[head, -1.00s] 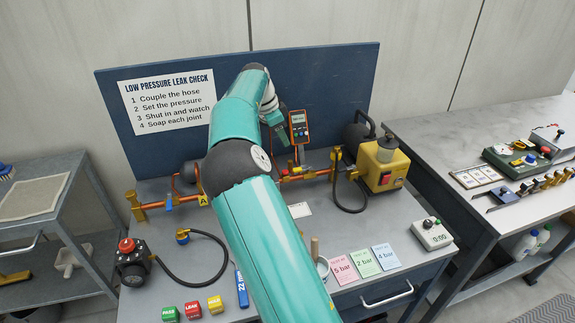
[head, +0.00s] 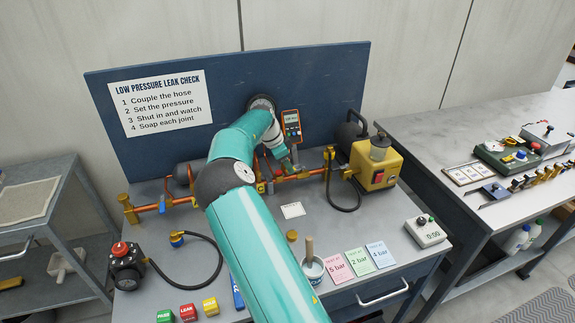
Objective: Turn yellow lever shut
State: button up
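A copper pipe run (head: 312,174) crosses the bench in front of the blue backboard. A yellow upright piece (head: 329,156) stands on the pipe near its right end; it may be the yellow lever, but it is too small to be sure. A small yellow patch (head: 260,187) also shows on the pipe beside my arm. My gripper (head: 294,167) points down at the pipe, left of the upright yellow piece and below the orange meter. Its fingers are too small to read, and I cannot tell whether it touches anything. My arm hides part of the pipe.
A yellow pump (head: 376,165) stands right of the pipe, with a black hose (head: 345,207) in front. The orange meter (head: 291,126) is behind my gripper. A blue lever (head: 162,204) is on the left pipe. Cards (head: 358,261) and a pot (head: 312,269) lie nearer.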

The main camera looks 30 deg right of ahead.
jog(key=shift+d+f, duration=0.2)
jog(key=shift+f, duration=0.15)
grip_shut()
jog(key=shift+s, duration=0.15)
jog(key=s+d+n+t+y, duration=0.3)
jog(key=s+n+t, duration=0.2)
jog(key=n, duration=1.2)
jog(key=shift+s+d+n+t, duration=0.3)
jog(key=shift+s+d, duration=0.1)
jog(key=shift+s, duration=0.4)
